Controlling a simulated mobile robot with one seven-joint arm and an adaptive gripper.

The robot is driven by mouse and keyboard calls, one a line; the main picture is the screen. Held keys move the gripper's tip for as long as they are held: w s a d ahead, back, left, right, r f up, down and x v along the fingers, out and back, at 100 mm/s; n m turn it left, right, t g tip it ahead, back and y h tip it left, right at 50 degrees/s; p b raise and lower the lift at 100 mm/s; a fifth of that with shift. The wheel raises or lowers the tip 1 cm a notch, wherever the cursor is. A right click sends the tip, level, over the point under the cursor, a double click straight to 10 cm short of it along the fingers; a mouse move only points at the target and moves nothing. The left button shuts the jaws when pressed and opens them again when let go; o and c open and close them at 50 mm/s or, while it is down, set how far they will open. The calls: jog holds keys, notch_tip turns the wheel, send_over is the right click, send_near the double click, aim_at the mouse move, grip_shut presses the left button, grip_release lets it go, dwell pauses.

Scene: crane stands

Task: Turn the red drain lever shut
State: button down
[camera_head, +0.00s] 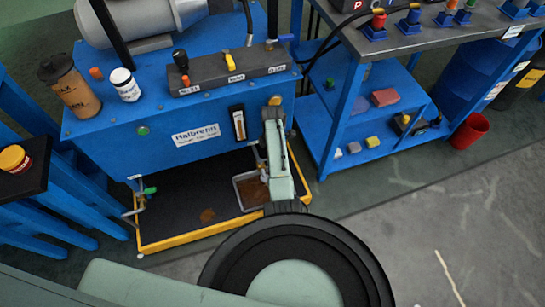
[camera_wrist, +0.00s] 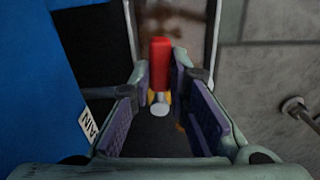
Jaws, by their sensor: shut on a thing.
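The red drain lever (camera_wrist: 160,62) shows in the wrist view as an upright red bar. My gripper (camera_wrist: 161,82) has its two fingers on either side of the lever, shut on it. A pale round end and some brass show just below the lever. In the head view my arm reaches down in front of the blue power unit (camera_head: 165,150), and the lever is hidden behind it. A small metal fitting (camera_head: 262,165) shows beside my arm there.
A drip tray with a yellow edge (camera_head: 190,241) lies below the unit, holding a metal pan (camera_head: 240,190) with brown contents. A green-handled valve (camera_head: 149,191) is at the left. A blue shelf cart (camera_head: 335,135) stands close right. The floor at lower right is clear.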

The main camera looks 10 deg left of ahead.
jog(key=shift+w+a+n, duration=0.2)
jog(key=shift+n, duration=0.3)
jog(key=c, duration=1.5)
grip_release()
notch_tip(320, 180, up, 12)
